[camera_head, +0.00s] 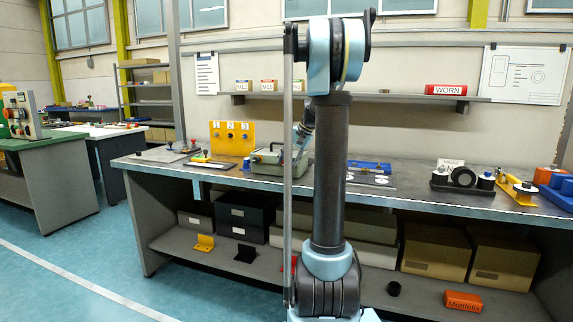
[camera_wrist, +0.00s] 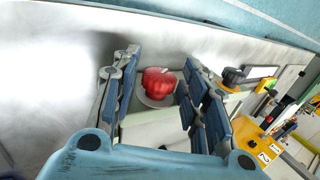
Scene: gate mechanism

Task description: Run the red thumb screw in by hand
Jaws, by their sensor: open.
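The red thumb screw (camera_wrist: 158,83) has a lobed knob and shows in the wrist view with a pale grey disc or collar (camera_wrist: 156,101) around its base. My gripper (camera_wrist: 160,85) is open, with one blue-padded finger on each side of the knob in that view. Gaps show between the knob and both fingers, and I cannot tell how far the fingertips reach along it. The grey-green gate mechanism housing (camera_head: 268,163) stands on the bench, partly behind my arm.
The long grey workbench (camera_head: 408,192) carries a yellow numbered bracket (camera_head: 231,138) left of the housing and a blue tray (camera_head: 369,167) to its right. Black rollers (camera_head: 463,177) stand farther right. A red box marked WORN (camera_head: 446,90) sits on the wall shelf.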

